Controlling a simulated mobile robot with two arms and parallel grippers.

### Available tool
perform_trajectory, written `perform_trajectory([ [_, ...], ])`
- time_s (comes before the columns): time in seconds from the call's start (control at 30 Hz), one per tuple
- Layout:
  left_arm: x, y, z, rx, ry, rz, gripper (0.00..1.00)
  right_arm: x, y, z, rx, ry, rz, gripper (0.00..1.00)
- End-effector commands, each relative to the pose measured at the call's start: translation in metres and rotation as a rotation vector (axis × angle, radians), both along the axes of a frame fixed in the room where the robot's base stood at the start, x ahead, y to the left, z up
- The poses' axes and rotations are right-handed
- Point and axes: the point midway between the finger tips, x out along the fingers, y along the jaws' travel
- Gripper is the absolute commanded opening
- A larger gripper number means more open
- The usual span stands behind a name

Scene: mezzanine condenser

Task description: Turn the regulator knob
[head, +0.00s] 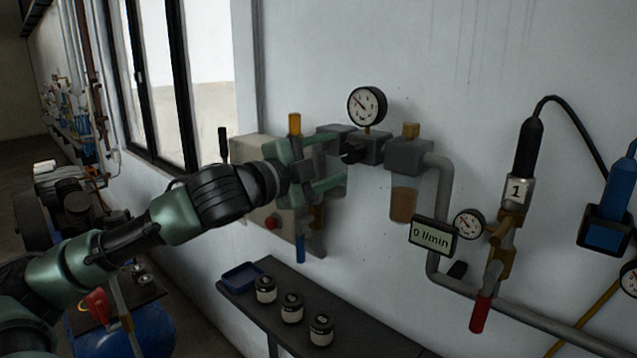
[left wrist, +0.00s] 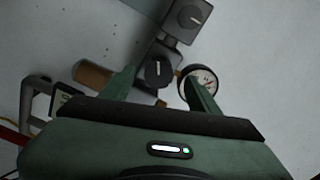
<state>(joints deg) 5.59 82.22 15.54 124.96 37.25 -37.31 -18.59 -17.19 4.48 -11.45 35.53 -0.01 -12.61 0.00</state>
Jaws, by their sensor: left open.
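The regulator is a grey block (head: 371,148) on the wall with a round gauge (head: 367,106) on top. Its black regulator knob (head: 352,155) faces out into the room. In the left wrist view the knob (left wrist: 158,73) shows a pale pointer line, with the gauge (left wrist: 201,79) partly behind one finger. My left gripper (head: 348,158) is open and empty, its green fingers pointing at the regulator. In the left wrist view the fingertips (left wrist: 161,80) lie on either side of the knob; contact cannot be told. My right gripper is not in view.
A second marked knob (left wrist: 191,16) sits on the neighbouring block. A brown-bowled filter (head: 403,203) and a "0 l/min" display (head: 434,236) are to the right. A red-handled valve (head: 480,313) hangs farther right. Jars (head: 291,308) and a blue tray (head: 242,276) stand on the shelf below.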

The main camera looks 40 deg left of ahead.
Motion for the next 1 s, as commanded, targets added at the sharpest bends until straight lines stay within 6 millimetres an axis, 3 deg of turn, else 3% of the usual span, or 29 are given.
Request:
perform_trajectory([
  [0.03,-0.004,-0.001,-0.008,0.002,0.003,-0.001,0.61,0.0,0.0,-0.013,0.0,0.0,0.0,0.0],
  [0.1,-0.008,-0.002,-0.007,0.005,0.003,-0.005,0.61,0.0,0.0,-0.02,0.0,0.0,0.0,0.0],
  [0.4,-0.032,0.001,-0.001,0.001,0.001,-0.003,0.61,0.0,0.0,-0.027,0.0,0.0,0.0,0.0],
  [1.0,-0.034,0.001,0.0,0.004,0.001,-0.003,0.61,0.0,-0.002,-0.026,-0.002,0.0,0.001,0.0],
])
